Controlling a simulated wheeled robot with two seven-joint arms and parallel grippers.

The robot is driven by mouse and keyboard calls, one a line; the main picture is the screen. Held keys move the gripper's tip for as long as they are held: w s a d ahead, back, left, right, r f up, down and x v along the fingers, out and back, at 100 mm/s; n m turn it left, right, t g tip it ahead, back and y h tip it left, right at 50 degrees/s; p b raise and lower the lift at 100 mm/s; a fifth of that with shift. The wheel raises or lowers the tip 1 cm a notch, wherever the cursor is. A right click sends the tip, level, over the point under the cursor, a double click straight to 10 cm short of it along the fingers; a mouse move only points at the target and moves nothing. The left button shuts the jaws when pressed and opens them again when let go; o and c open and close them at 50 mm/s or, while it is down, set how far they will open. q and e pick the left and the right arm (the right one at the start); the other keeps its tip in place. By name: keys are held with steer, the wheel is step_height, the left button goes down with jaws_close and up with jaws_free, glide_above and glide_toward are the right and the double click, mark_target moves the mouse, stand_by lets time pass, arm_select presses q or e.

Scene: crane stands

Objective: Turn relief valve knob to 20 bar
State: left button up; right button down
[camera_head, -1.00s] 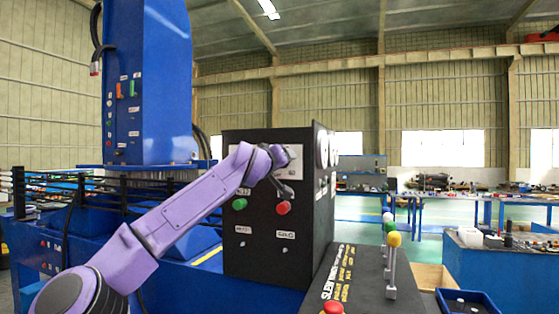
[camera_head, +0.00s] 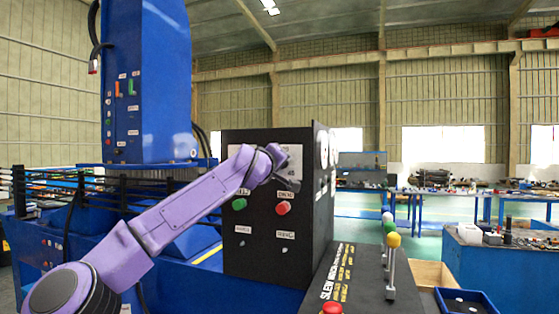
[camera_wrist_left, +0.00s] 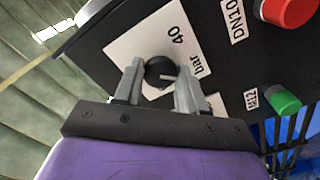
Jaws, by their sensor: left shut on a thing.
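The relief valve knob (camera_wrist_left: 160,71) is a round black knob with a pale pointer line, on a white scale plate (camera_wrist_left: 132,45) marked "40" and "bar". In the left wrist view my left gripper (camera_wrist_left: 161,80) has a finger on each side of the knob and is shut on it. The pointer line points to the right in that view. In the head view my left gripper (camera_head: 283,176) reaches the upper part of the black control box (camera_head: 262,258). The knob is hidden there behind the gripper. My right gripper is not in view.
A red button (camera_head: 284,208) and a green button (camera_head: 239,204) sit just below the gripper on the box. A lever panel with coloured knobs (camera_head: 393,240) stands at the right. Behind is a blue crane column (camera_head: 152,80).

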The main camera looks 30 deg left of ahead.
arm_select(q)
steer(key=n+b, duration=0.3)
steer(key=n, duration=2.3)
steer(key=shift+r, duration=0.1)
steer(key=shift+n, duration=0.3)
steer(key=o, duration=1)
steer(key=shift+o, duration=0.2)
steer(key=shift+b, duration=0.3)
